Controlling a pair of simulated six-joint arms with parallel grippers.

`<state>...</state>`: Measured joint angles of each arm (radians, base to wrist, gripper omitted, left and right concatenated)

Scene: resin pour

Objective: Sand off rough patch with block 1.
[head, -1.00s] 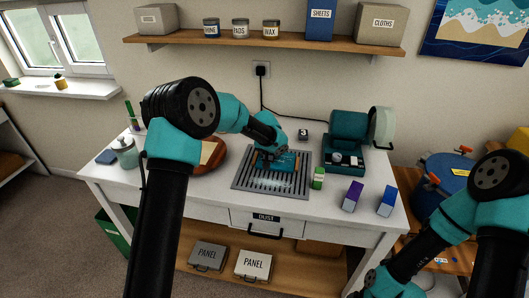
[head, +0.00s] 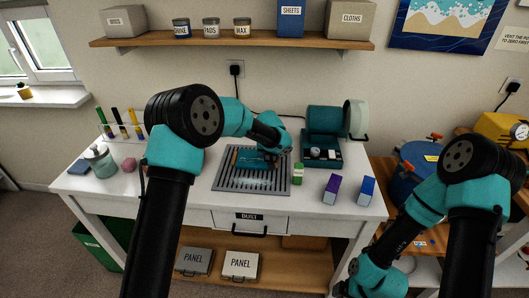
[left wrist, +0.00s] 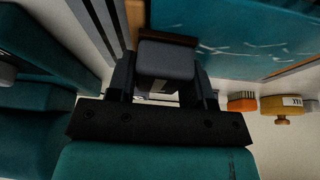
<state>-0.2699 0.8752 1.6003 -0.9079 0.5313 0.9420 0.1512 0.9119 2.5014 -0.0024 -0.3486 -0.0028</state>
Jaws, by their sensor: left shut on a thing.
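The panel (head: 250,160), teal with a wooden edge, lies on the slatted grey grate (head: 225,186) in the middle of the bench. Pale streaks run across its teal face, also in the left wrist view (left wrist: 230,42). My left gripper (head: 272,156) is over the panel's right part. In the left wrist view it is shut on a dark grey block (left wrist: 166,60), close to the panel. I cannot tell whether the block touches it, and no number on the block is readable. My right arm hangs low at the right; its gripper is out of frame.
A lidded jar (head: 102,163) stands at the left.

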